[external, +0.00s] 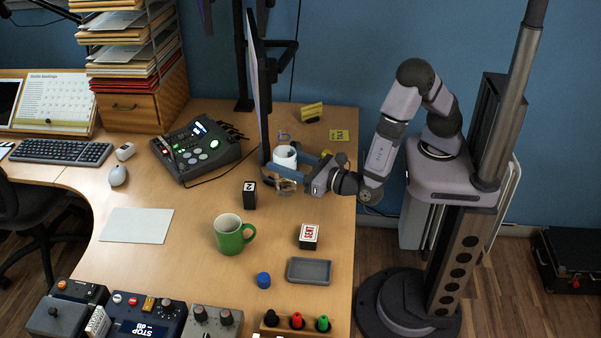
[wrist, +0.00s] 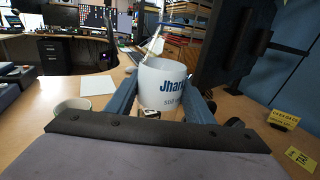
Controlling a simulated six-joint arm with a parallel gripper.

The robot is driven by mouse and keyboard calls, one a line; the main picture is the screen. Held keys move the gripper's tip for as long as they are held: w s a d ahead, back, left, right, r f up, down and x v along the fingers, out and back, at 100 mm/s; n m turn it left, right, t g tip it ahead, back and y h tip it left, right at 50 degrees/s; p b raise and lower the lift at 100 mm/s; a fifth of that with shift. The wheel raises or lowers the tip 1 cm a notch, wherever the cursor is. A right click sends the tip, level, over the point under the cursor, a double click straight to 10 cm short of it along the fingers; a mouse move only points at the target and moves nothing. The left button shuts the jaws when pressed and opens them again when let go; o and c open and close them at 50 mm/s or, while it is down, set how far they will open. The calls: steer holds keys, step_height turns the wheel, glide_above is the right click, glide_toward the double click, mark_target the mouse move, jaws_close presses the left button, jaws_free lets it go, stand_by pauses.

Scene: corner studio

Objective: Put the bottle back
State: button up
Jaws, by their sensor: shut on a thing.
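Small pieces with black, red (external: 297,320) and green (external: 323,323) tops stand in a wooden rack (external: 275,330) at the front edge. A short blue cylinder (external: 263,280) stands apart from the rack.
The monitor (external: 260,90) rises close left of my gripper. A black block marked 2 (external: 249,195), a green mug (external: 233,234), a stamp box (external: 308,236) and an empty grey tray (external: 309,271) stand in front. Desk around the paper sheet (external: 137,225) is clear.

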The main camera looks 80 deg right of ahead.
mark_target(286, 189)
steer(key=shift+f, duration=5)
steer(key=shift+f, duration=0.15)
steer(key=o, duration=1.3)
steer(key=shift+r, duration=0.2)
steer(key=b+v, duration=0.1)
steer(key=v, duration=1.1)
steer(key=shift+b, duration=0.35)
steer(key=shift+d, duration=0.15)
